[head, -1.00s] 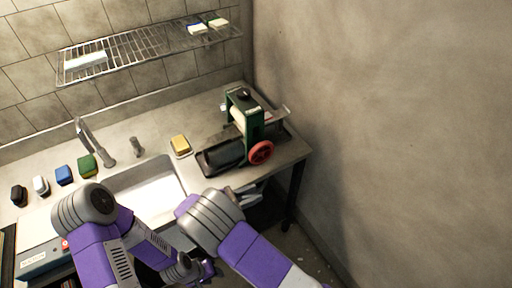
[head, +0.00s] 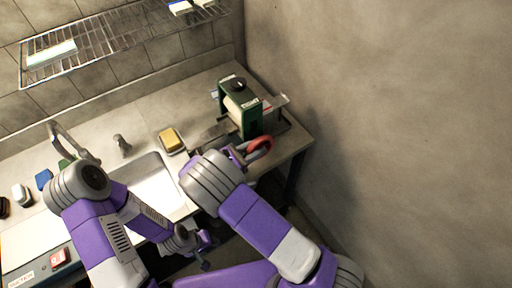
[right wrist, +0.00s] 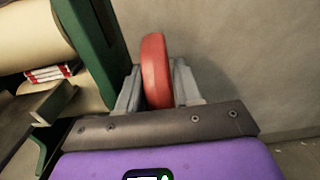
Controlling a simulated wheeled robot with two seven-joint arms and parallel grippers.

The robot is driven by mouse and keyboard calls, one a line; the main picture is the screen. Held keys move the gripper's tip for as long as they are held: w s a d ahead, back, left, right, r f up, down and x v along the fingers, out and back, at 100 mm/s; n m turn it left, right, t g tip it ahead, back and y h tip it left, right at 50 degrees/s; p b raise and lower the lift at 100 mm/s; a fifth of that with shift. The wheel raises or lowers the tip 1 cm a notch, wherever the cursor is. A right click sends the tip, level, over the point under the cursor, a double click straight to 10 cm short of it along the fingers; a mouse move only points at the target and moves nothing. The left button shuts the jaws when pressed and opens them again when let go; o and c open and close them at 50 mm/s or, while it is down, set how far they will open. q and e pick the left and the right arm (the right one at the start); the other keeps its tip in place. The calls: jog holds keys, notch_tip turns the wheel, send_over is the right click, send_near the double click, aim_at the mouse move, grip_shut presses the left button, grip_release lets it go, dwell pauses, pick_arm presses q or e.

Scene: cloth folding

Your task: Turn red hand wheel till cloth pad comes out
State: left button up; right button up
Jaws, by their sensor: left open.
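The red hand wheel (head: 262,145) is on the near right side of the green-framed roller machine (head: 253,120). In the right wrist view the wheel (right wrist: 155,70) stands edge-on between the two fingers of my right gripper (right wrist: 157,92). The fingers appear to touch it on both sides, so the gripper looks shut on its rim. In the head view my right gripper (head: 243,152) is at the wheel's left side, partly hidden by my arm. A cream roller (right wrist: 30,38) shows beside the green frame. I cannot make out a cloth pad. My left gripper (head: 205,248) is open and empty, below the sink's front edge.
A yellow sponge (head: 171,138) on a small dish lies left of the machine. The sink (head: 150,180) and faucet (head: 72,142) are further left. A wire shelf (head: 110,35) hangs above. The wall (head: 390,120) is close on the right.

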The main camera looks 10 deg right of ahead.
jog(key=shift+d, duration=0.2)
jog(key=shift+c, duration=0.3)
grip_shut()
jog(key=y+p, duration=0.1)
jog(key=g+y+p, duration=0.1)
jog(key=p, duration=0.1)
jog(key=r+y+p, duration=0.1)
jog(key=p, duration=0.1)
jog(key=shift+w+d+y, duration=0.15)
jog(key=shift+d+y, duration=0.1)
jog(key=shift+y, duration=0.15)
jog(key=shift+d+g+y+p, duration=0.1)
jog(key=shift+g+y+p, duration=0.3)
jog(key=shift+y+p, duration=0.35)
jog(key=shift+f, duration=0.15)
